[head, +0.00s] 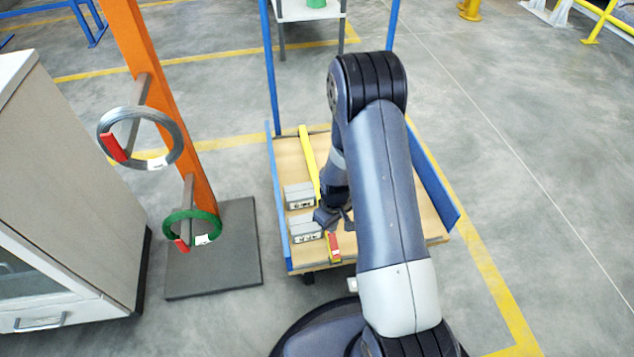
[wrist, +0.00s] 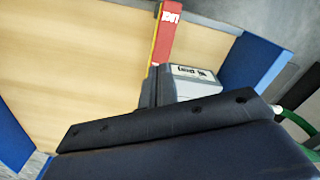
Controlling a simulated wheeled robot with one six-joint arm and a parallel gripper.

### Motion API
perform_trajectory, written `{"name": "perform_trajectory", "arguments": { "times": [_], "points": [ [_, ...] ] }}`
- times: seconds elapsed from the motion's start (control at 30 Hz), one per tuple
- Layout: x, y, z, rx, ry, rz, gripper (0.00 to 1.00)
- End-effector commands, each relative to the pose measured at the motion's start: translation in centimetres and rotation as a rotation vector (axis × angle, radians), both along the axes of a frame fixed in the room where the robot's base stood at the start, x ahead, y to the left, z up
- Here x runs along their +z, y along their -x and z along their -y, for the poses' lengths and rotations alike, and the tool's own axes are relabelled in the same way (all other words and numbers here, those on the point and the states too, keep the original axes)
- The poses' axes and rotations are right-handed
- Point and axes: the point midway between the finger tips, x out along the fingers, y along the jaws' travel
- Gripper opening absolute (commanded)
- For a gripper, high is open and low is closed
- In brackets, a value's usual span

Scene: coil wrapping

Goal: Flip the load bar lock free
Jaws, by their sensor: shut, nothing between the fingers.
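The yellow load bar (head: 309,160) lies lengthwise on the cart's wooden bed, with my arm covering part of it. Its red lock (head: 333,243) is at the near end. The lock also shows at the top of the wrist view (wrist: 168,38), with a thin yellow strip of the bar (wrist: 157,32) along its left side. My gripper (head: 334,220) is low over the bed, just beyond the lock in the head view. Its dark fingers (wrist: 150,93) are shut and empty, close to the lock's end; I cannot tell whether they touch it.
Two grey boxes (head: 298,196) (head: 305,230) sit left of the bar. The cart has blue side rails (head: 432,185). An orange post (head: 160,90) with a grey coil (head: 103,127) and a green coil (head: 206,216) stands left. A cabinet (head: 60,190) is at far left.

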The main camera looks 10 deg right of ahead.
Motion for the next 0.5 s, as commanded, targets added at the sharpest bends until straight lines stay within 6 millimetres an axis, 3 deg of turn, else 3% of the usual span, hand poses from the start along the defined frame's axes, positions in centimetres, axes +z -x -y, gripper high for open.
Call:
{"name": "perform_trajectory", "arguments": {
  "times": [0.5],
  "points": [
    [-0.86,-0.01,0.0,0.0,0.0,0.0,0.0]
  ]
}}
